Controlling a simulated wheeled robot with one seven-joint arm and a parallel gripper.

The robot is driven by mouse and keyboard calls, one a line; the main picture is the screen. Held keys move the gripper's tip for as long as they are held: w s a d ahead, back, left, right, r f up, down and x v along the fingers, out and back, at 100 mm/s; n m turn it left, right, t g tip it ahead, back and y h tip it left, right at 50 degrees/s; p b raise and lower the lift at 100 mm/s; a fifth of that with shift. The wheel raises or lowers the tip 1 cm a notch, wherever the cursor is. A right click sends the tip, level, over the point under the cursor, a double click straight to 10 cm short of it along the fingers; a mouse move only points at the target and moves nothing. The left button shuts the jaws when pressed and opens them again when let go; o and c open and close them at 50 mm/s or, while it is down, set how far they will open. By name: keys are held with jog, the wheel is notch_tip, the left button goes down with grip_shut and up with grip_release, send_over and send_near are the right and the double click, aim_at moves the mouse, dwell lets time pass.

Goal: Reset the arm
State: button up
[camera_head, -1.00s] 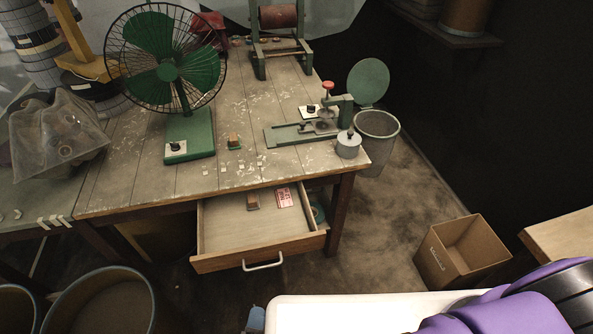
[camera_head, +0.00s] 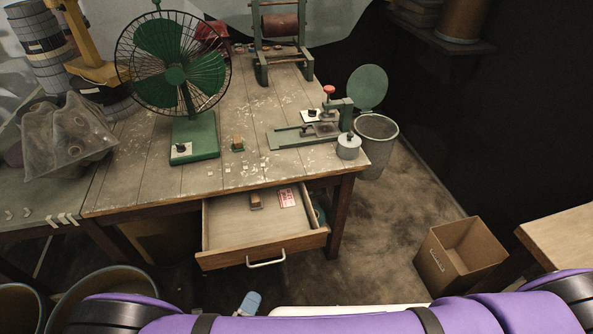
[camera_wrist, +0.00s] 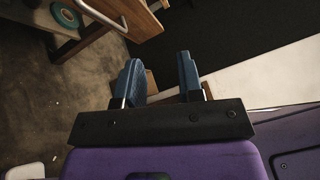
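My gripper (camera_wrist: 159,66) shows in the wrist view with its two blue fingers apart and nothing between them. In the head view, one blue fingertip of my gripper (camera_head: 250,303) shows low in the picture, below the open drawer. My purple arm lies across the bottom of the head view and hides part of the floor and the white surface there. The gripper is apart from the drawer and the table in the head view.
A wooden table (camera_head: 110,190) holds a green fan (camera_head: 175,76) and a green winding fixture (camera_head: 300,136). Its drawer (camera_head: 225,235) stands open, with a small block (camera_head: 256,200) and a red-and-white card (camera_head: 287,197) inside. A cardboard box (camera_head: 432,268) stands right, beside open floor (camera_head: 385,230).

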jog(key=w+d+r+m+g+h, duration=0.1)
jog(key=w+d+r+m+g, duration=0.4)
jog(key=r, duration=0.4)
jog(key=w+d+r+m+g+h, duration=0.2)
jog(key=w+r+m+g, duration=0.3)
jog(key=r+m, duration=0.4)
jog(key=w+d+r+m+g+h, duration=0.1)
jog(key=w+d+r+m+g, duration=0.35)
jog(key=r, duration=0.55)
jog(key=w+d+r+m+g+y, duration=0.25)
jog(key=d+r+m+y, duration=0.25)
jog(key=d+r+m, duration=0.75)
jog(key=s+d+r+m+t+y, duration=0.5)
jog(key=s+d+r+m, duration=0.9)
jog(key=d, duration=0.3)
jog(key=shift+s+d+r+m+y, duration=0.25)
jog(key=shift+s+m+y, duration=0.15)
jog(key=shift+s+y, duration=0.3)
